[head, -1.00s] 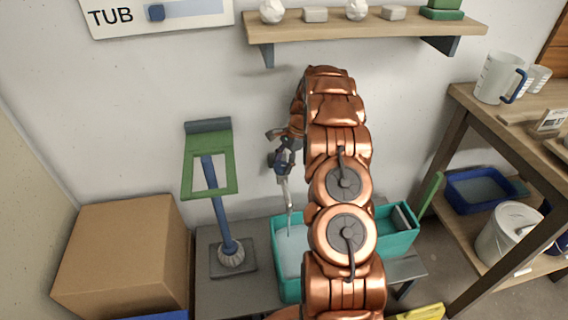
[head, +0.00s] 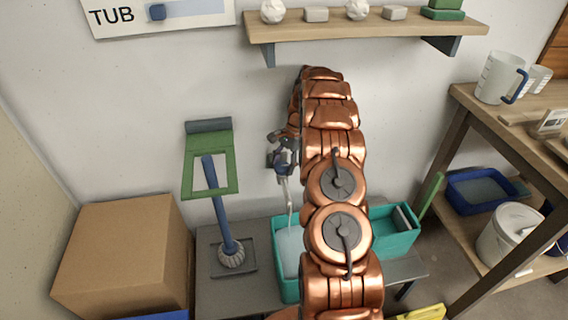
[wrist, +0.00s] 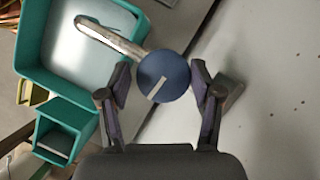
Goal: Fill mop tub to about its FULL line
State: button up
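The teal mop tub (head: 287,290) stands under the wall tap, partly hidden behind my arm, with pale water in it. In the wrist view the tub (wrist: 33,70) shows a broad water surface; I cannot make out a FULL line. The tap's metal spout (wrist: 112,38) reaches over the tub. A thin streak shows below the spout in the head view, but I cannot tell if water is running. The round blue tap knob (wrist: 160,72) has a white bar. My gripper (wrist: 160,82) is open, its fingers on either side of the knob with small gaps.
A wall shelf (head: 365,30) hangs above. A wooden rack (head: 450,150) at right holds jugs, a blue basin (head: 480,190) and a white bucket (head: 508,232).

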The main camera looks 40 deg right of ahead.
jog(key=o, duration=0.3)
jog(key=shift+d, duration=0.1)
jog(key=shift+w+r, duration=0.1)
jog(key=shift+r, duration=0.1)
